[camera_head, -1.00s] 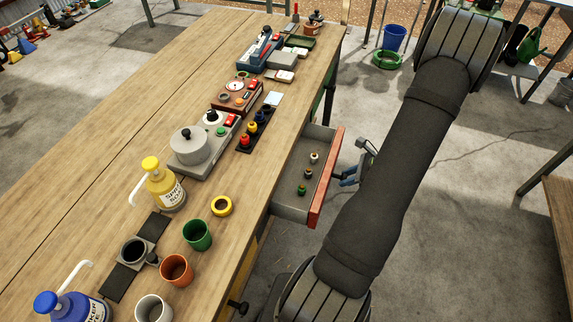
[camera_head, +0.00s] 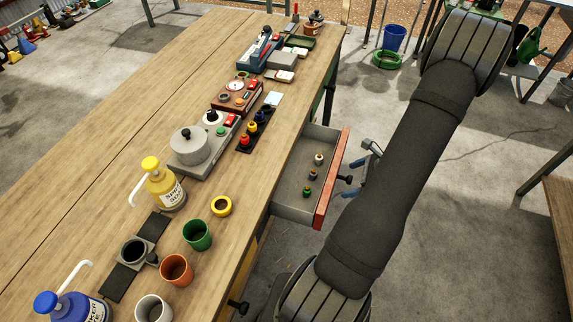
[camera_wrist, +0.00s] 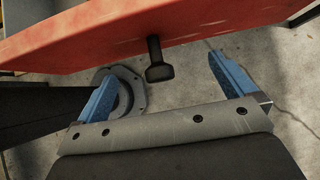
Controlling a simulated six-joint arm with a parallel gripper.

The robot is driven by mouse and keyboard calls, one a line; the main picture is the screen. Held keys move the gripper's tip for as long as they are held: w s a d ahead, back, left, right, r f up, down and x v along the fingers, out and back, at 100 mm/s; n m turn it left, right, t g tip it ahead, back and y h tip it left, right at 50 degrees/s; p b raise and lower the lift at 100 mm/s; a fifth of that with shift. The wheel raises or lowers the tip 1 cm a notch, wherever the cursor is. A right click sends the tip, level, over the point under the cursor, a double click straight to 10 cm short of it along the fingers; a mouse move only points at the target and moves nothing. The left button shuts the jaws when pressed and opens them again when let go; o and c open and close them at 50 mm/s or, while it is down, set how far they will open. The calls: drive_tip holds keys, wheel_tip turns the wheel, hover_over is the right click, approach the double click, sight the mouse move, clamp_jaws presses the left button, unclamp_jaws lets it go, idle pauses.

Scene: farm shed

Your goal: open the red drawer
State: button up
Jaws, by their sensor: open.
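The red drawer (camera_head: 331,178) stands pulled out from under the workbench's right side in the head view, with several small pegs (camera_head: 313,174) inside. Its dark knob (camera_head: 344,179) sticks out from the red front. My gripper (camera_head: 366,168) is just right of the knob, partly hidden behind my arm. In the wrist view, the red front (camera_wrist: 200,25) spans the top and the knob (camera_wrist: 157,62) hangs between the two blue fingers of my gripper (camera_wrist: 168,85). The fingers are wide apart and clear of the knob, and nothing is held.
The wooden workbench (camera_head: 110,115) carries cups, pump bottles and instruments. A second dark knob (camera_head: 238,307) shows below the bench's near edge. A blue bucket (camera_head: 394,38) and a green ring (camera_head: 387,60) are on the floor behind.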

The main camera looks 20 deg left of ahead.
drive_tip(key=v, duration=0.7)
idle(0.6)
drive_tip(key=x, duration=0.7)
drive_tip(key=shift+a, duration=0.25)
idle(0.3)
drive_tip(key=v, duration=0.8)
drive_tip(key=x, duration=0.5)
drive_tip(key=shift+d+f, duration=0.1)
drive_tip(key=shift+d, duration=0.1)
